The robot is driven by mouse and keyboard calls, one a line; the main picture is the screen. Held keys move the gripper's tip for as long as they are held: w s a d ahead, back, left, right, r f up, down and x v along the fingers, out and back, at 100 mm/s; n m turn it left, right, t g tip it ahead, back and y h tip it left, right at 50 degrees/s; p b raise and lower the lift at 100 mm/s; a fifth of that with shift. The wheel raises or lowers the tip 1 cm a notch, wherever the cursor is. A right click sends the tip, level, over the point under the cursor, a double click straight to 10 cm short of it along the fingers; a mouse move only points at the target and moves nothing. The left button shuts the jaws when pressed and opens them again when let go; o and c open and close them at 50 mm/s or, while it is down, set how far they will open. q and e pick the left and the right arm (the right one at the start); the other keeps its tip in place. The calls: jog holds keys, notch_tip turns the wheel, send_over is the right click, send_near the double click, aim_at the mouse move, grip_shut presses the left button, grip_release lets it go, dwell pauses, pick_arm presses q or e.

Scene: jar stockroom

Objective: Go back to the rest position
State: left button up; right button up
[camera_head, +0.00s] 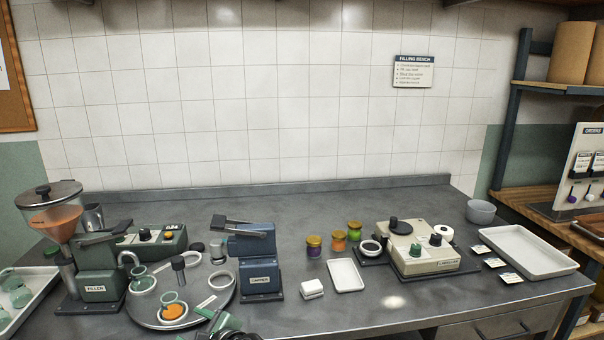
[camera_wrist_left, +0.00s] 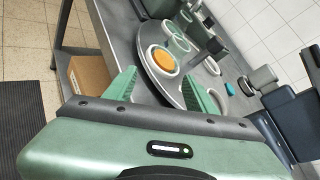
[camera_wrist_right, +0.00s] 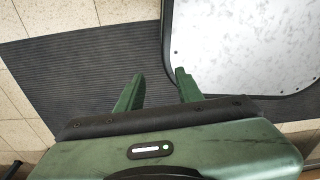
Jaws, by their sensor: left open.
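My left gripper (camera_head: 222,322) shows at the bottom edge of the head view, at the front of the bench by the round turntable (camera_head: 150,322). In the left wrist view its green fingers (camera_wrist_left: 160,82) are apart with nothing between them. The turntable, carrying an open jar with orange contents (camera_wrist_left: 163,61), lies beyond the fingers. My right gripper is outside the head view. In the right wrist view its fingers (camera_wrist_right: 160,82) are apart and empty, pointing over the floor with a dark ribbed mat (camera_wrist_right: 85,65).
The steel bench (camera_head: 340,220) holds a filler (camera_head: 100,285), a blue capper (camera_head: 257,260) and a labeller (camera_head: 425,258). A larger white tray (camera_head: 530,271) lies at the right.

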pick_arm(q)
jog(key=s+a+f+n+g+h, duration=0.1)
jog(key=s+f+n+g+h, duration=0.15)
jog(key=s+f+n, duration=0.5)
jog(key=s+a+f+n+g+h, duration=0.1)
jog(key=s+f+n+h, duration=0.3)
jog(key=s, duration=0.6)
jog(key=s+d+n+g+h, duration=0.1)
jog(key=s+d+n+h, duration=0.15)
jog(key=s, duration=0.65)
jog(key=s+d+n+g+h, duration=0.15)
jog(key=s+d+n, duration=0.25)
jog(key=s, duration=0.5)
notch_tip(320, 180, down, 29)
jog(key=s+b, duration=0.1)
jog(key=b, duration=0.3)
jog(key=s+a+f+g+b, duration=0.1)
jog(key=s+a+f+b, duration=0.2)
jog(key=s+f, duration=1.4)
notch_tip(320, 180, down, 4)
jog(key=shift+s+m+g, duration=0.3)
jog(key=shift+s+g, duration=0.05)
jog(key=shift+g, duration=0.05)
pick_arm(e)
notch_tip(320, 180, down, 8)
jog(key=s+d, duration=0.1)
jog(key=shift+r, duration=0.2)
